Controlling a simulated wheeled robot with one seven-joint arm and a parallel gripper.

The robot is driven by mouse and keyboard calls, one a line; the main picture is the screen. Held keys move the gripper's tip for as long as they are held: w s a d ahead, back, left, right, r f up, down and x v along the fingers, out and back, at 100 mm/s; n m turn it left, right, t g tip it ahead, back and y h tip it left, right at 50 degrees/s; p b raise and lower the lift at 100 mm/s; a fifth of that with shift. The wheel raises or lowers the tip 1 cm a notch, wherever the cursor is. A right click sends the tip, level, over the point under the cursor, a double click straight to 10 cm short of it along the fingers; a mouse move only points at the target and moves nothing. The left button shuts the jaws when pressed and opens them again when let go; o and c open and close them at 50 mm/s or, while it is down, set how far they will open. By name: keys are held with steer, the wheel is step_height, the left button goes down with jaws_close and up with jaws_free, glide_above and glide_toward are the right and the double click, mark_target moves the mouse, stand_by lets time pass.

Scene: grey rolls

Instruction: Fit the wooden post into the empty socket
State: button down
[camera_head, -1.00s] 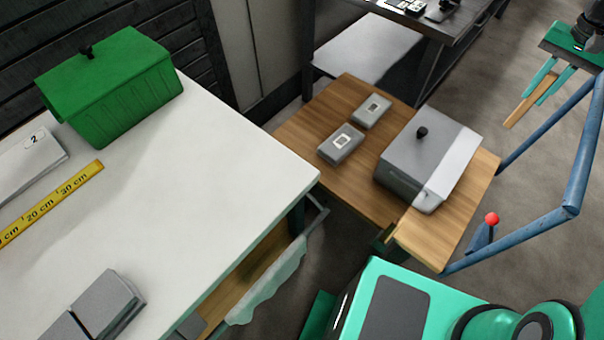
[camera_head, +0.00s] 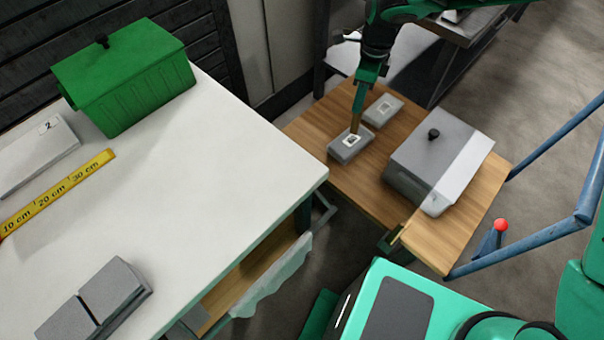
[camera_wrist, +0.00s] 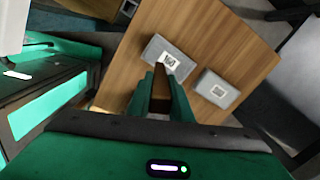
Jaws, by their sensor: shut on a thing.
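My gripper (camera_head: 358,102) is above the wooden cart top, its fingers pointing down and shut on the brown wooden post (camera_head: 354,124). The post hangs nearly upright, its lower end over or close to the white-framed socket of the nearer grey block (camera_head: 343,152). I cannot tell whether it touches. A second grey block (camera_head: 388,115) with a similar socket sits just behind. In the wrist view, the post (camera_wrist: 160,76) shows between the green fingers, in line with the nearer block (camera_wrist: 155,48). The other block (camera_wrist: 208,79) lies to the right. The sockets' insides are too small to read.
A grey lidded box (camera_head: 425,150) with a black knob stands on the wooden top (camera_head: 375,195), right of the blocks. A white table (camera_head: 185,190) at left holds a green box (camera_head: 130,85), a yellow ruler (camera_head: 60,195) and grey blocks (camera_head: 110,288). A blue rail (camera_head: 535,225) runs at right.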

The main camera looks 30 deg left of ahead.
steer(key=s+a+f+m, duration=0.3)
steer(key=s+a+m, duration=0.2)
steer(key=s+a, duration=0.7)
step_height(320, 180, down, 10)
steer(key=shift+s+d, duration=0.15)
steer(key=shift+d, duration=0.05)
steer(key=shift+f, duration=0.7)
steer(key=c, duration=1.6)
jaws_free()
steer(key=shift+r, duration=0.15)
steer(key=r, duration=1.3)
steer(key=shift+s+d, duration=0.15)
steer(key=shift+d, duration=0.25)
